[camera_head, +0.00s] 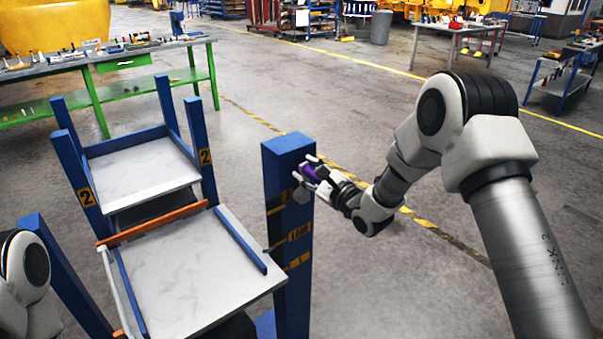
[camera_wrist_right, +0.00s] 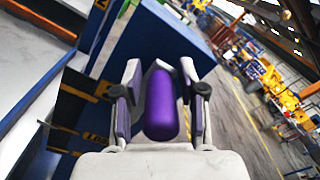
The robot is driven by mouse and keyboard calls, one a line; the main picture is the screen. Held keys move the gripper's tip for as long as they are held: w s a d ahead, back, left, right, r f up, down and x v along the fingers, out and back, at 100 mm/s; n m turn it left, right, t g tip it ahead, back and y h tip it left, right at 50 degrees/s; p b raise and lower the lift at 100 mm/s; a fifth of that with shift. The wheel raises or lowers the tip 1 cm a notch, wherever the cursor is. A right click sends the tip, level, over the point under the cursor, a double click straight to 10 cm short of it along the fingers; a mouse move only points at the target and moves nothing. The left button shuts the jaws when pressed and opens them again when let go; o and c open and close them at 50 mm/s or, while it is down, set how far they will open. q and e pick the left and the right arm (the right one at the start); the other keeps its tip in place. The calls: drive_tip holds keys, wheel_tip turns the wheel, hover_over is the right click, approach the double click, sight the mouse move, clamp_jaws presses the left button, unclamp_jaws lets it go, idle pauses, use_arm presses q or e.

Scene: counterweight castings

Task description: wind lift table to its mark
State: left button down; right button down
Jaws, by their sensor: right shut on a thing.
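The lift table (camera_head: 190,280) has a pale grey top with blue side rails and an orange bar at its far edge. A blue post (camera_head: 291,245) stands at its right, with yellow marks, one reading LOAD. My right gripper (camera_head: 308,176) is shut on a purple crank handle (camera_head: 318,173) near the top of the post. In the right wrist view the purple handle (camera_wrist_right: 161,105) lies between the two fingers. The pointer against the marks is too small to read surely. My left gripper is out of view; only part of my left arm shows at the lower left.
Beyond the lift table is a blue rack (camera_head: 190,130) with a pale shelf (camera_head: 140,172) and posts marked 2. A green workbench (camera_head: 110,60) with tools stands behind it. Open floor (camera_head: 330,110) with yellow-black tape lies behind and right of the post.

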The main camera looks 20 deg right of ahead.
drive_tip(key=shift+s+d+f+m, duration=0.1)
drive_tip(key=shift+d+f+m, duration=0.2)
drive_tip(key=shift+f, duration=0.3)
drive_tip(key=c, duration=1)
unclamp_jaws()
drive_tip(key=shift+o, duration=0.6)
drive_tip(key=shift+d+f, duration=0.1)
drive_tip(key=shift+d, duration=0.4)
drive_tip(key=shift+w+a+r, duration=0.2)
drive_tip(key=shift+a+r, duration=0.1)
drive_tip(key=shift+r, duration=0.05)
drive_tip(key=v, duration=1.2)
